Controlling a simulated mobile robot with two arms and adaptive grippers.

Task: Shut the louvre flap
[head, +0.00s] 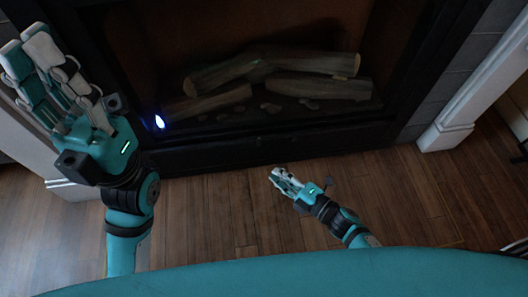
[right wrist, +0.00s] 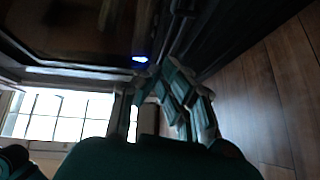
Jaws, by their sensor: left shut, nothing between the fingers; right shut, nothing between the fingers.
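The fireplace's dark lower front (head: 270,143) runs along the floor below the firebox. I cannot make out a separate louvre flap on it, or whether one is open. My left gripper (head: 27,48) is raised at the upper left, its fingers pointing up beside the fireplace frame, shut and empty. My right gripper (head: 277,176) is low over the floor, just in front of the dark lower front. It is shut and empty. In the right wrist view its fingers (right wrist: 158,78) point toward the dark fireplace edge; contact cannot be told.
A small blue-white light (head: 159,121) glows at the firebox's lower left, also in the right wrist view (right wrist: 140,59). Logs (head: 270,75) lie inside. White pilasters (head: 480,90) flank the fireplace. The wooden floor (head: 420,190) is clear. A bright window (right wrist: 60,115) shows in the right wrist view.

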